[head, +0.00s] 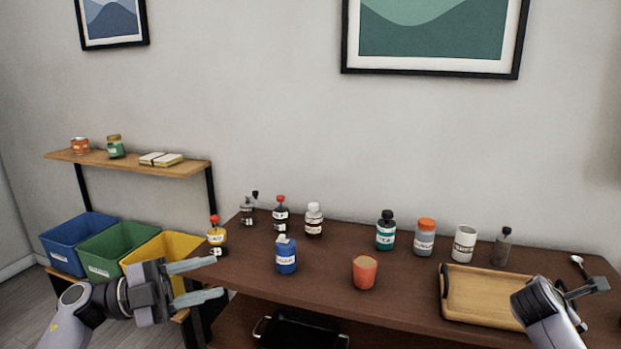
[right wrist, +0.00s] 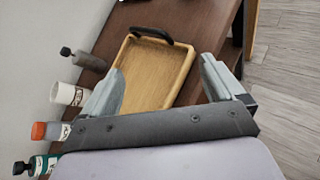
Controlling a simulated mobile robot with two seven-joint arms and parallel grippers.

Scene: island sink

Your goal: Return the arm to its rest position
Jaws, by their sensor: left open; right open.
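My left gripper (head: 218,280) is in the head view at the lower left, its two pale fingers spread apart with nothing between them. It is beside the left end of the brown table (head: 400,300), in front of the yellow bin. My right gripper (head: 585,295) is at the lower right of the head view, over the table's right end. In the right wrist view, its two fingers (right wrist: 163,68) are wide apart and empty. The wooden tray (right wrist: 155,80) shows between and beyond them.
The tray (head: 490,293) lies left of my right arm. Several bottles, including a blue one (head: 286,256), and an orange cup (head: 364,272) stand on the table. Blue (head: 78,245), green (head: 117,250) and yellow (head: 160,252) bins stand at left below a shelf (head: 130,163).

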